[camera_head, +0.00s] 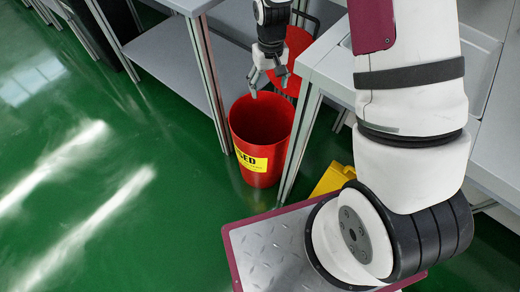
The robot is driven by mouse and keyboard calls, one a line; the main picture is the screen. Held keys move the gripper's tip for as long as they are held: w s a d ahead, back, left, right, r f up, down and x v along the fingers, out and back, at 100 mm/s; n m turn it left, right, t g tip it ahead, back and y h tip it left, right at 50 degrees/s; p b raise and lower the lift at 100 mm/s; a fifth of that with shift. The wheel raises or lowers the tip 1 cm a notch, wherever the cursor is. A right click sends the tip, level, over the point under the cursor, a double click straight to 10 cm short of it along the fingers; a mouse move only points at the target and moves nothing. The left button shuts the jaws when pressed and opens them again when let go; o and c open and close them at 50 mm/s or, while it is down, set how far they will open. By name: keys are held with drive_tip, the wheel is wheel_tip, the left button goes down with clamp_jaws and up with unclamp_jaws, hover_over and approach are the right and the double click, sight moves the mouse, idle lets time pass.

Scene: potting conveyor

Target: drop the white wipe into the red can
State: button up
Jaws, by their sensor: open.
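The red can (246,164) stands on the green floor between two benches. It has a yellow label on its front, and its mouth faces up. A red lid-like disc (297,50) is raised behind it. My gripper (267,86) points down above the can's mouth, with its fingers apart. I see nothing between the fingers. The white wipe is not visible; the can's inside is dark and its bottom cannot be made out.
A grey bench with a lower shelf (180,62) stands to the left of the can. Another bench (313,78) stands close on its right. A yellow object (330,181) is on the floor at right. The green floor (110,225) at left is clear.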

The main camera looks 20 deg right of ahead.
drive_tip(key=shift+r, duration=2.3)
